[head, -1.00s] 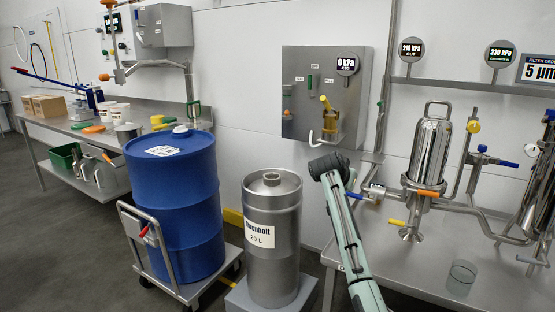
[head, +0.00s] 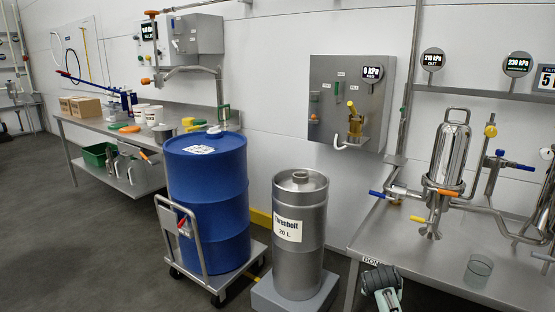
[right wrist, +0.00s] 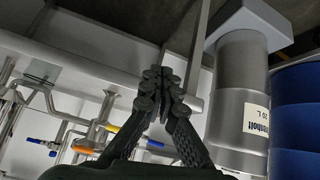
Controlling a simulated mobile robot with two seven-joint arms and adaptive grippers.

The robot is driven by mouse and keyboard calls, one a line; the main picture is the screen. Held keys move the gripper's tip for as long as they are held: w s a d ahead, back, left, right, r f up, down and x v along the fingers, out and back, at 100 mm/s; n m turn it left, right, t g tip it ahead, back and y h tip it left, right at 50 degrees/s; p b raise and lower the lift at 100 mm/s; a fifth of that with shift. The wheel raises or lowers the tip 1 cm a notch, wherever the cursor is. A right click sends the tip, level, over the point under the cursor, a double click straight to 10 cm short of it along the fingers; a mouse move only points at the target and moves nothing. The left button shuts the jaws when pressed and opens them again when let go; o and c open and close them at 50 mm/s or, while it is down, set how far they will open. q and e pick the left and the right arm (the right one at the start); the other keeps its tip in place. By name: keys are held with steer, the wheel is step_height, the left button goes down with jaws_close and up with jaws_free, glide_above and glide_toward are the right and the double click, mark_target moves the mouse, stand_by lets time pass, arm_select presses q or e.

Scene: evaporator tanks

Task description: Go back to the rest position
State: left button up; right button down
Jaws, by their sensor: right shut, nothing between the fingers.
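My right gripper (right wrist: 162,88) shows in the right wrist view with its dark fingers together and nothing between them. Behind it in that upside-down view are the steel bench, a steel keg (right wrist: 238,105) and a blue drum (right wrist: 297,115). The fingers look apart from all of them, though the distance is hard to judge. In the head view, a short dark and pale green part of my right arm (head: 381,282) shows low at the front edge of the steel bench. The right fingertips cannot be made out there. My left gripper is in neither view.
The keg (head: 299,232) stands on a grey plinth left of my arm. The blue drum (head: 206,205) sits on a trolley (head: 218,282). The right-hand bench (head: 400,238) carries a steel filter housing (head: 450,155), pipes and a glass beaker (head: 478,268). Open floor (head: 90,240) lies at left.

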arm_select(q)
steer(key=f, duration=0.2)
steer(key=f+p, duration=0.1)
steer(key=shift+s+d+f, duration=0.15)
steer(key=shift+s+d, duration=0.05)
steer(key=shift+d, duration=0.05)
arm_select(e)
steer(key=s+f+n+g+y, duration=0.1)
steer(key=s+f, duration=0.3)
steer(key=s, duration=0.7)
steer(key=s+f+n+g+y, duration=0.1)
steer(key=s+f+n, duration=0.2)
steer(key=s, duration=0.9)
steer(key=s+f+n+g, duration=0.2)
steer(key=s+f, duration=0.5)
steer(key=s, duration=0.5)
steer(key=shift+a+y, duration=0.4)
